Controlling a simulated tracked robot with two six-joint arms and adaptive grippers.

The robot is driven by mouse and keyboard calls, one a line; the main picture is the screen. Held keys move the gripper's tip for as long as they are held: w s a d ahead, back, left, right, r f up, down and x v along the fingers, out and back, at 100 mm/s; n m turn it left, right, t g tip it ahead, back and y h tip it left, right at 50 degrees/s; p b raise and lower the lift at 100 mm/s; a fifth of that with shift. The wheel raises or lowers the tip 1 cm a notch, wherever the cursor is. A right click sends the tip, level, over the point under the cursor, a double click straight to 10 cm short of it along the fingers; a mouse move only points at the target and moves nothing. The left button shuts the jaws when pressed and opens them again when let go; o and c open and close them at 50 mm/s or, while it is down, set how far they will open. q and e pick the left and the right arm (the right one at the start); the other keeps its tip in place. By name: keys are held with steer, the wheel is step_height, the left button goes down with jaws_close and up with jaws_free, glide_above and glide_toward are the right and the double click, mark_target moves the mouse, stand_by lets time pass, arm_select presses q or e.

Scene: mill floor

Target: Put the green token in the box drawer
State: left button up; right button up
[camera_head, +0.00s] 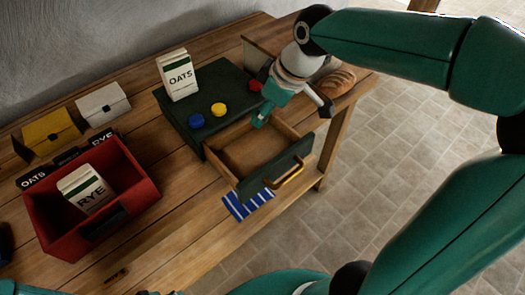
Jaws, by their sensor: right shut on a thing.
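The dark green box (238,83) stands on the wooden table with its drawer (275,172) pulled well out towards the front right. The drawer's wooden inside (245,150) looks empty where I can see it. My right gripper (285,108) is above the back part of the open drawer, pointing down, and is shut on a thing. I cannot clearly make out the green token; the teal gripper parts hide what is held. My left gripper is not clearly in view.
On the box top are a blue token (197,121), yellow token (218,109), red token (255,86) and OATS carton (179,75). A red crate (125,217) holds a RYE carton (86,188). Bread (336,83) lies behind my gripper; a striped cloth (248,203) lies below the drawer.

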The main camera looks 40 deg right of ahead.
mark_target(261, 158)
step_height(261, 158, down, 15)
steer(key=shift+d, duration=0.1)
stand_by(0.3)
steer(key=shift+f+b, duration=0.15)
steer(key=shift+b, duration=0.25)
steer(key=o, duration=0.5)
steer(key=shift+s+d+r, duration=0.1)
steer(key=shift+s+r, duration=0.05)
steer(key=shift+r, duration=0.4)
steer(key=v, duration=1.1)
